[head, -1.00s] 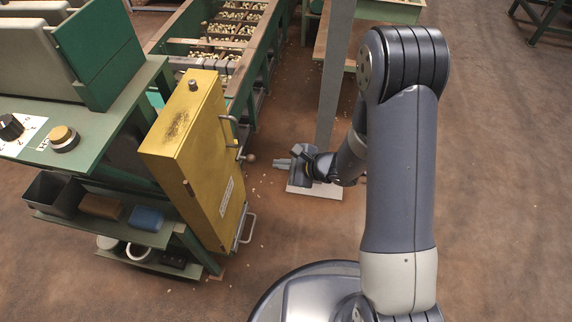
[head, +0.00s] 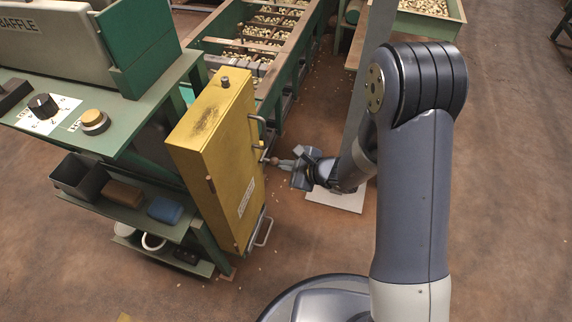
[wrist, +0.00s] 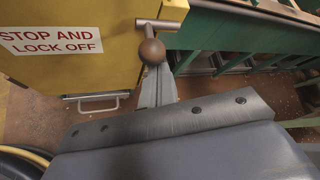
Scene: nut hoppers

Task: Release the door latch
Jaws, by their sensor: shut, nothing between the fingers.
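The yellow door (head: 225,165) stands upright on the side of the green cabinet. Its latch is a short grey bar with a brown ball knob (head: 272,161) on the right edge, between two grey pull handles. In the wrist view the ball knob (wrist: 152,51) hangs just below the grey latch bar (wrist: 158,23). My gripper (head: 284,164) is shut and empty, its tips at the knob. In the wrist view the closed fingers of my gripper (wrist: 157,82) point at the knob, which covers their ends. I cannot tell whether they touch.
The green cabinet (head: 150,92) with knobs and shelves of bins stands left of the door. A conveyor (head: 262,40) of nuts runs behind. A grey post (head: 368,90) on a pale base plate (head: 337,198) stands close to my arm.

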